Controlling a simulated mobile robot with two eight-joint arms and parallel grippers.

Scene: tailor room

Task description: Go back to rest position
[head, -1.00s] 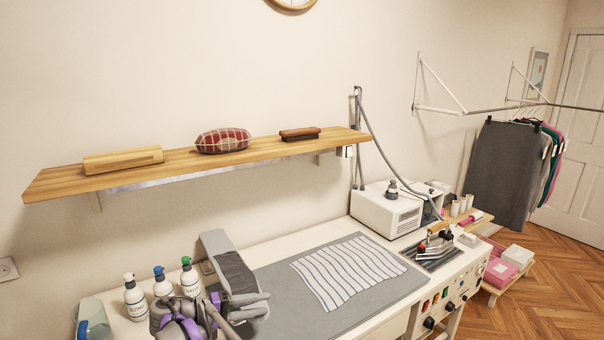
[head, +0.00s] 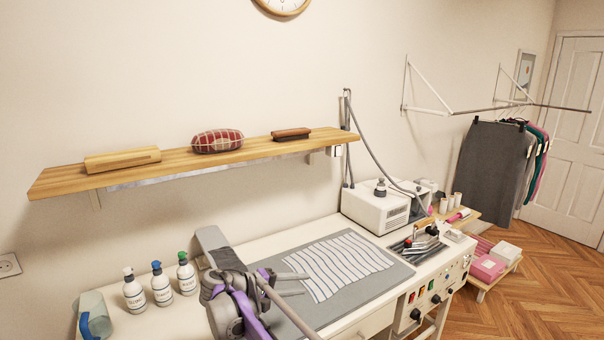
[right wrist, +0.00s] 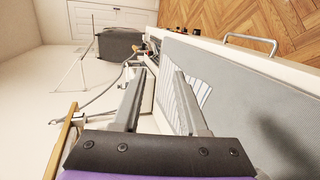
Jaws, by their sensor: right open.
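My right gripper (head: 292,284) hangs over the left part of the grey ironing mat (head: 375,292), its fingers pointing right. In the right wrist view my right gripper (right wrist: 155,100) has its two fingers apart with nothing between them. A striped cloth (head: 340,263) lies flat on the mat, beyond the fingertips. It also shows in the right wrist view (right wrist: 180,105), partly hidden by a finger. My left gripper is not in view.
A wooden shelf (head: 190,160) juts from the wall above the table. An iron (head: 425,240) and a white steam unit (head: 376,209) stand at the table's right end.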

